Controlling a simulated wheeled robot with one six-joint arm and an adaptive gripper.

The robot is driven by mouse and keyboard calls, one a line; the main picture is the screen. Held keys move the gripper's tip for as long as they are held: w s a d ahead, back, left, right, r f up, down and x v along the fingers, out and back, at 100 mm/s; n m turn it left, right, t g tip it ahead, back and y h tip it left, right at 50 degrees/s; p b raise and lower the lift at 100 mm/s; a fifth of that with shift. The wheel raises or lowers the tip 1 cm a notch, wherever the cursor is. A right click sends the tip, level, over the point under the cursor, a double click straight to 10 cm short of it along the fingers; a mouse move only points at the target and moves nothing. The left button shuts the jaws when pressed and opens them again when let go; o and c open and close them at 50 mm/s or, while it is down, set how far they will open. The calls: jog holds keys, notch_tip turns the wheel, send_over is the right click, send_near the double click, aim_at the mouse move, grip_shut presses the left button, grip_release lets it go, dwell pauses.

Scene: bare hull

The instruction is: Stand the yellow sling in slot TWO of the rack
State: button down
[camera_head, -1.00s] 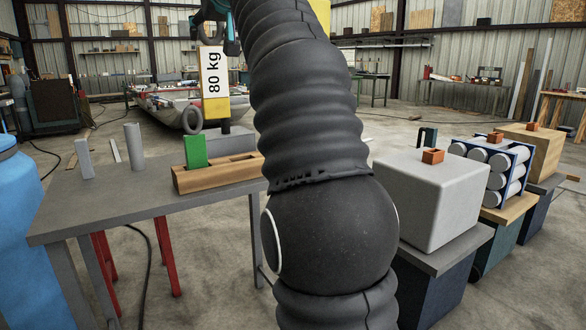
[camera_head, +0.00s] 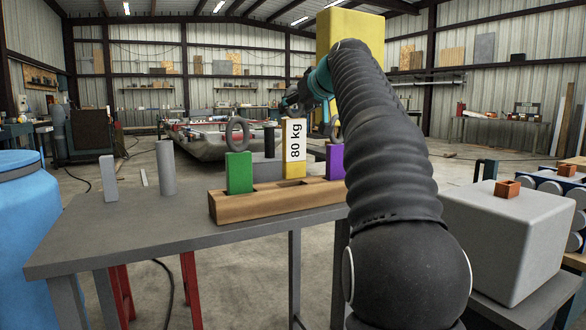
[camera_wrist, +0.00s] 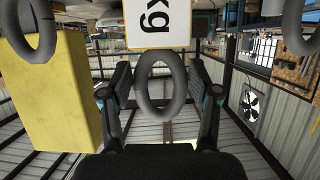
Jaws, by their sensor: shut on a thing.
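The yellow sling (camera_head: 301,159) is an upright block with a white "80 kg" label and a grey ring (camera_wrist: 143,96). My gripper (camera_head: 292,104) is above it; in the wrist view its fingers (camera_wrist: 160,94) stand either side of the ring, shut on the sling. The wooden rack (camera_head: 245,208) is on the grey table. A green block with a ring (camera_head: 239,172) stands in its left slot; a purple block (camera_head: 335,163) stands at its right. The yellow sling hangs over the middle, between them. A dark slot opening shows below it; I cannot tell if its foot is inside.
A grey plate (camera_head: 109,178) and a grey cylinder (camera_head: 166,168) stand on the table (camera_head: 130,228) left of the rack. A large yellow block (camera_head: 340,30) is high up behind my arm. A blue barrel (camera_head: 25,240) is at left, a pale box (camera_head: 510,240) at right.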

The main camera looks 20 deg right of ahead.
aim_at(293, 136)
jog(key=f, duration=0.1)
jog(key=a+f+b, duration=0.1)
jog(key=f, duration=0.1)
jog(key=shift+d+f+b, duration=0.1)
jog(key=shift+f+b, duration=0.75)
jog(key=shift+f, duration=1.15)
jog(key=shift+f, duration=0.15)
jog(key=shift+c, duration=1.2)
grip_release()
